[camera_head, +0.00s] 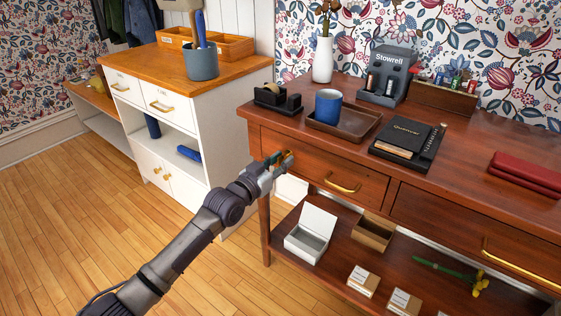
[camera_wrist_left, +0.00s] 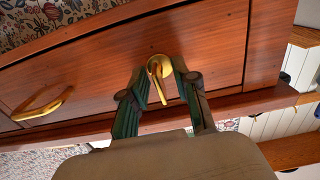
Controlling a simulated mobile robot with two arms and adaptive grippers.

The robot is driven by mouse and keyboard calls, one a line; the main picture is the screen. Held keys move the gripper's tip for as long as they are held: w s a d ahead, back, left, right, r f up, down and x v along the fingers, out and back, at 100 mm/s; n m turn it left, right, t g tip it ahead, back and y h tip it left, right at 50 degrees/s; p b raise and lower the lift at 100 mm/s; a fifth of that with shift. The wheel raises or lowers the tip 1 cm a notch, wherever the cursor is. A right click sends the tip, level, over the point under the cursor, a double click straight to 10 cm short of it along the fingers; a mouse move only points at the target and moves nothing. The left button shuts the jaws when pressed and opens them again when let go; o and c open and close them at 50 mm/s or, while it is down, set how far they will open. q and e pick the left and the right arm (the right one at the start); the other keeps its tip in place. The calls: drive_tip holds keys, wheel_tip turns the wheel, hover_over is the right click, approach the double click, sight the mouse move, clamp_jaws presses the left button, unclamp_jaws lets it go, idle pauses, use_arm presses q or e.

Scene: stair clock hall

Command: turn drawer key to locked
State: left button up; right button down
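The brass drawer key (camera_wrist_left: 157,82) sticks out of a round brass plate on the wooden drawer front (camera_wrist_left: 210,45) in the left wrist view. Its long part points down toward my palm in that picture. My left gripper (camera_wrist_left: 161,72) has one dark green finger on each side of the key, with narrow gaps, so it looks open around it. In the head view my left gripper (camera_head: 283,160) is at the left end of the drawer front (camera_head: 325,172) and mostly hides the key. My right gripper is not in view.
A brass drawer handle (camera_head: 342,187) is right of the key. On the desk top (camera_head: 340,92) are a tape dispenser (camera_head: 277,98), a blue mug (camera_head: 328,106) on a tray and a black book (camera_head: 407,137). A white box (camera_head: 311,235) stands on the shelf below. A white cabinet (camera_head: 178,120) stands left.

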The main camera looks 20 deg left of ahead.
use_arm(q)
drive_tip(key=v, duration=1.2)
drive_tip(key=shift+d, duration=0.1)
